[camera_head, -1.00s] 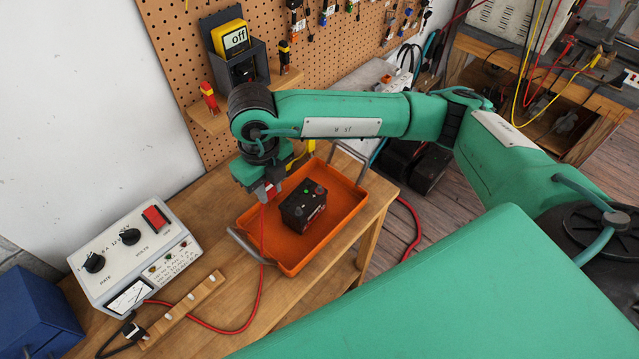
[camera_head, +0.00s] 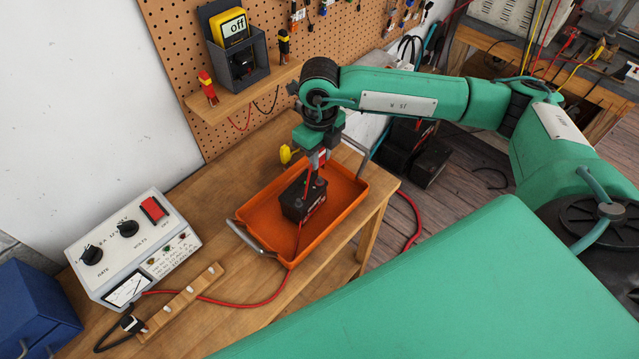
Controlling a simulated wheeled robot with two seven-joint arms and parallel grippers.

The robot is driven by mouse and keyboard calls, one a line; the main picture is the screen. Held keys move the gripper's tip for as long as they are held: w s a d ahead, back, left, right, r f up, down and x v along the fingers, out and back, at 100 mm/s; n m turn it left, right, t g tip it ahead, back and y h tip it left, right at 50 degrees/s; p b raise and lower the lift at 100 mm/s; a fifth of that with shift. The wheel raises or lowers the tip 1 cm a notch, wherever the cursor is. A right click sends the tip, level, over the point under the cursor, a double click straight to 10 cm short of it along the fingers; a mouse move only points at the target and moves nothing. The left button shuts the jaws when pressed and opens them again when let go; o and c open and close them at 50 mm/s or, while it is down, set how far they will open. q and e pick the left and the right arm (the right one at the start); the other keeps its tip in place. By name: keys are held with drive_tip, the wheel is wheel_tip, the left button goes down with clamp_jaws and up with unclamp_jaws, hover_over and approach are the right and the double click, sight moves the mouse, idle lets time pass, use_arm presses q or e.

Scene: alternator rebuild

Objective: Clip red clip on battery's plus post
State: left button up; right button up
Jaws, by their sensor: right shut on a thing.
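My right gripper (camera_head: 319,162) is over the orange tray (camera_head: 352,210), fingers pointing down, shut on the red clip (camera_head: 313,179). The clip is at the top of the black battery (camera_head: 291,203), toward its right end. The battery sits upright in the tray. The gripper and clip cover part of the battery's top, so the plus post is hidden, and I cannot tell whether the clip touches it. The clip's red cable (camera_head: 253,304) hangs down in front of the battery, over the tray's front edge and across the table to the left. My left gripper is out of view.
A grey charger (camera_head: 135,250) stands at the left, with a wooden rail (camera_head: 181,303) and a black clip (camera_head: 131,324) in front. A shelf (camera_head: 240,101) on the pegboard holds a meter reading "off" and two probes. The tray has metal handles at both ends.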

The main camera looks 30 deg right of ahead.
sight(320, 165)
drive_tip(key=shift+f+b, duration=0.4)
drive_tip(key=shift+f, duration=0.35)
drive_tip(key=shift+f+b, duration=1.2)
drive_tip(key=o, duration=0.8)
drive_tip(key=shift+r, duration=0.15)
wheel_tip(320, 165, up, 8)
drive_tip(key=p, duration=0.3)
drive_tip(key=shift+r+p, duration=0.15)
drive_tip(key=shift+p, duration=0.25)
